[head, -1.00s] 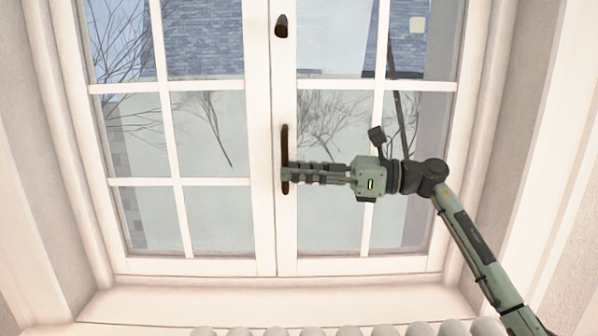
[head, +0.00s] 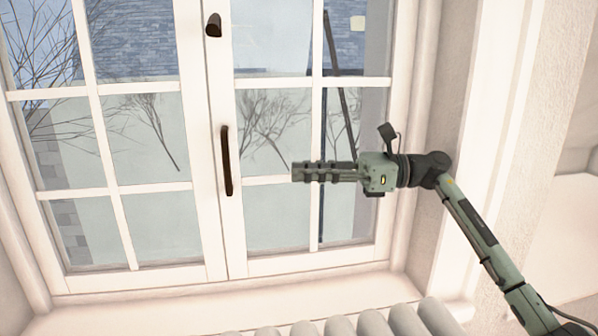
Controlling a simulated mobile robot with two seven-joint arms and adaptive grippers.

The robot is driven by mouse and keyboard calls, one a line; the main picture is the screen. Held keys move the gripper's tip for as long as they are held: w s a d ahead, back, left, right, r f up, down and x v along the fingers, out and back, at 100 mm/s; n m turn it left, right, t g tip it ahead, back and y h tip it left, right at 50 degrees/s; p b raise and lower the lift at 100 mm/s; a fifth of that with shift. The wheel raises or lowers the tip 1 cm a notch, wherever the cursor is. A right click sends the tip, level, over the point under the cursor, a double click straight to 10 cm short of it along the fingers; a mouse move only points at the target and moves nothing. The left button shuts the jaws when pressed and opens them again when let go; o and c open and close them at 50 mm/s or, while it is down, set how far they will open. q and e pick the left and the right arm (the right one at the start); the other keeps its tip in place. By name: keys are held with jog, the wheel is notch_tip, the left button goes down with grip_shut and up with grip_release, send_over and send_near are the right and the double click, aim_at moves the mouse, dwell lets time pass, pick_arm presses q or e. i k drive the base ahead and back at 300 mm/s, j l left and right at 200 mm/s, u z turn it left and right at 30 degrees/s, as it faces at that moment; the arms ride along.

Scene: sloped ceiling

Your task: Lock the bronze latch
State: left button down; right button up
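A white double window shows in the head view. A small dark bronze latch (head: 214,25) sits high on its middle stile, at the top of the picture. A long upright dark bronze handle (head: 226,160) is lower on the same stile. My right gripper (head: 295,172) points left, to the right of the handle, with a visible gap between them in the picture. It holds nothing that I can see. Its fingers overlap in this side view, so their opening is unclear. My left gripper is not in view.
The window panes (head: 150,225) show bare trees and a brick building outside. A white ribbed radiator (head: 370,325) runs along the bottom below the sill (head: 200,305). The wall and window reveal stand to the right, behind my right arm.

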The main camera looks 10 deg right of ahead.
aim_at(214, 26)
jog(key=k, duration=1.5)
